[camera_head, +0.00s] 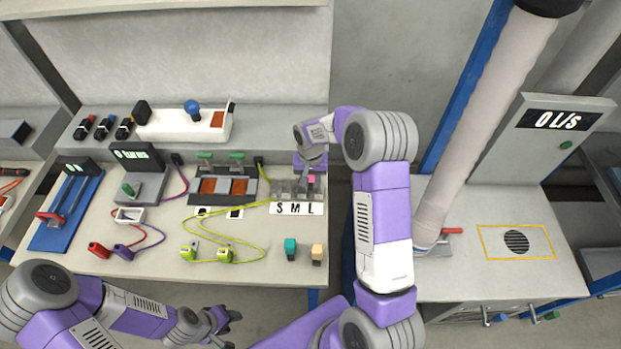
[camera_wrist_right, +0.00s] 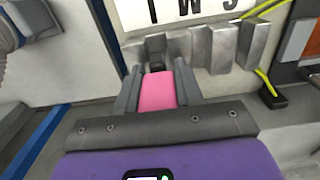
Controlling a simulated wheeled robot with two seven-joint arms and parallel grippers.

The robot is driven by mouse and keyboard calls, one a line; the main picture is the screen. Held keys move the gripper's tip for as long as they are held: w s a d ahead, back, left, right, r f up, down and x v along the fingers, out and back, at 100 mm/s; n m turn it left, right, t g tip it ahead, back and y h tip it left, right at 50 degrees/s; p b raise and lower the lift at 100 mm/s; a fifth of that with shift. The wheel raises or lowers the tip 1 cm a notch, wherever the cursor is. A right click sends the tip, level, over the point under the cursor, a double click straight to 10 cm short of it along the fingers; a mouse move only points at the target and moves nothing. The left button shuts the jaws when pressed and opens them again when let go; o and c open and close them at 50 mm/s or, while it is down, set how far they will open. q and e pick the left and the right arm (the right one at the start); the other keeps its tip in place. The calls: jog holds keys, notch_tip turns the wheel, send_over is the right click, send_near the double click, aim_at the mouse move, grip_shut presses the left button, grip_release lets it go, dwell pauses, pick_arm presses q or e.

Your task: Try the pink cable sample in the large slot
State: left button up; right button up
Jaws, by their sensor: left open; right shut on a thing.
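The pink cable sample (camera_head: 311,180) is between the fingers of my right gripper (camera_head: 310,172), at the L end of the grey slot block (camera_head: 283,188). In the right wrist view, the pink sample (camera_wrist_right: 158,90) is clamped between both fingers (camera_wrist_right: 157,88), its far end at the large slot. I cannot tell how deep it sits, as the fingers and block hide its tip. The S M L label (camera_head: 296,208) lies in front of the block. My left gripper (camera_head: 222,322) is open and empty, below the table's front edge.
A teal sample (camera_head: 291,249) and a beige sample (camera_head: 317,253) stand near the front right of the table. Yellow-green cables (camera_head: 222,236) lie left of them. A red-and-dark panel (camera_head: 222,187) adjoins the block. My right arm crosses the gap between tables.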

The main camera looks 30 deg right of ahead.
jog(key=shift+f+b, duration=0.35)
jog(key=shift+f, duration=0.25)
jog(key=o, duration=1.1)
jog(key=shift+r, duration=0.15)
